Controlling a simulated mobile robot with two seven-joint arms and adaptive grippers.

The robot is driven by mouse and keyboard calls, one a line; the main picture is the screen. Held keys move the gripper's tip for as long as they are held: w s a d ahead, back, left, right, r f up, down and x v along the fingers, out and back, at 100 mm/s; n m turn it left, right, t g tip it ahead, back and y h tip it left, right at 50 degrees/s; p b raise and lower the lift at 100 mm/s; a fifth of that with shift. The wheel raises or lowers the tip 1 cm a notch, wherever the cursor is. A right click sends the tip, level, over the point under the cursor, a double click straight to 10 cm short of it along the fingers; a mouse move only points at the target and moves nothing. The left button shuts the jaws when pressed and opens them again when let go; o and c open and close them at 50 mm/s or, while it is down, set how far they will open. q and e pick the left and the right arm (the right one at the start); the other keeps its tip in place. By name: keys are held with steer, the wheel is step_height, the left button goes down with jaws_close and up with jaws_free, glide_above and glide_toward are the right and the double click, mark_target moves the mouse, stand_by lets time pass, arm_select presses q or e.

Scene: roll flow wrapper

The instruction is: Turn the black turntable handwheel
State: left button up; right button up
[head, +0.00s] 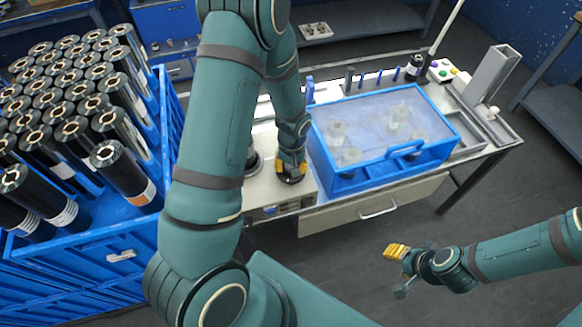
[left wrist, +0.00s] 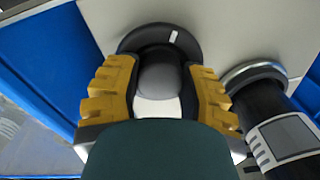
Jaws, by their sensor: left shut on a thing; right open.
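The black turntable handwheel (left wrist: 196,42) shows in the left wrist view as a dark disc with a small white mark on its rim and a rounded grey knob (left wrist: 160,80) in front. The yellow fingers of my left gripper (left wrist: 160,92) are on both sides of the knob, shut on the handwheel. In the head view my left gripper (head: 291,171) points down onto the light machine top, and the handwheel is mostly hidden beneath it. My right gripper (head: 396,254) is open and empty, over the floor in front of the machine.
A blue-framed clear cover (head: 318,150) stands just right of my left gripper. A black cylinder with a metal ring (left wrist: 254,74) is close beside the handwheel. Blue crates (head: 120,255) with several dark rolls fill the left. Floor in front of the drawer (head: 350,211) is clear.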

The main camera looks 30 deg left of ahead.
arm_select(q)
steer(key=shift+s+m+b, duration=0.1)
steer(key=shift+m+b, duration=0.4)
steer(key=shift+m, duration=1.5)
steer(key=o, duration=1.2)
steer(key=r, duration=1.2)
steer(key=shift+d, duration=0.2)
